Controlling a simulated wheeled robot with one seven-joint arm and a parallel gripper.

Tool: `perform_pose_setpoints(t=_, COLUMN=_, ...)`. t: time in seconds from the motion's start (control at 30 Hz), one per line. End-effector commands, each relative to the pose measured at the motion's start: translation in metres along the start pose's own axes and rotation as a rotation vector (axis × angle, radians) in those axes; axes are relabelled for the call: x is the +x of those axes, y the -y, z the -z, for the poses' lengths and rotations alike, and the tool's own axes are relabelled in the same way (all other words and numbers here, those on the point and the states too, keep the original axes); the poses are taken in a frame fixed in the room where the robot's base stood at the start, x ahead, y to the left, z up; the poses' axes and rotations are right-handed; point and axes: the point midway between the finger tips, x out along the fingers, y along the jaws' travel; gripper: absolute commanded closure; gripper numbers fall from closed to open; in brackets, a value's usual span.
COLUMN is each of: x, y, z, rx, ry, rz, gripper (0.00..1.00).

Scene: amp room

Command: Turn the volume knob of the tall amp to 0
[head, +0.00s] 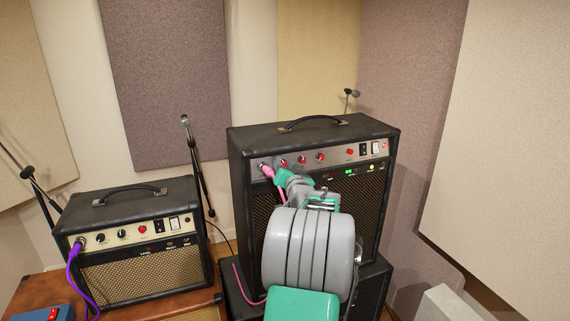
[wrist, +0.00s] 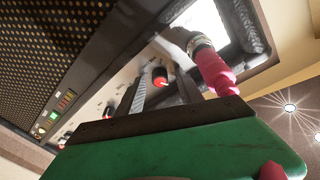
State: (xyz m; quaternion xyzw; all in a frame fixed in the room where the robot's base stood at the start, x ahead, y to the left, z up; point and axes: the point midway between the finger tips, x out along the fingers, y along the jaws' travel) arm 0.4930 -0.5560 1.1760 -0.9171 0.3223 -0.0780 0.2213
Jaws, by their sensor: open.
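The tall amp (head: 312,128) is the black cabinet at centre right, with a silver panel of several red-capped knobs. My gripper (head: 281,172) is at the panel's left part, hiding some of the front. In the wrist view my gripper's two dark fingers are apart, with a red-capped knob (wrist: 160,76) showing between their tips. I cannot tell whether the fingers reach around it or touch it. Another red-capped knob (wrist: 108,110) is left of the left finger. The labels are too small to read, so which knob is the volume is unclear.
A pink cable plug (wrist: 214,70) sits in the tall amp's panel, close beside my right finger. A smaller amp (head: 140,240) with a purple cable (head: 73,262) stands at left. A microphone stand (head: 197,165) is between the amps. A panelled wall is at right.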

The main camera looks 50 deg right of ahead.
Motion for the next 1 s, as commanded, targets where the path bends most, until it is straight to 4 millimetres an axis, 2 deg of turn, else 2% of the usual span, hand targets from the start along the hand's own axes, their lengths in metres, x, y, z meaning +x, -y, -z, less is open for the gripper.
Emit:
perform_pose_setpoints(t=0.17, x=0.0001, y=-0.0001, z=-0.0005, rx=0.0, ry=0.0, rz=0.0, gripper=0.57)
perform_pose_setpoints(t=0.7, x=-0.0002, y=0.0001, z=-0.0005, rx=0.0, ry=0.001, rz=0.0, gripper=1.0)
perform_pose_setpoints(t=1.0, x=-0.0002, y=0.0, z=-0.0006, rx=-0.001, ry=0.001, rz=0.0, gripper=1.0)
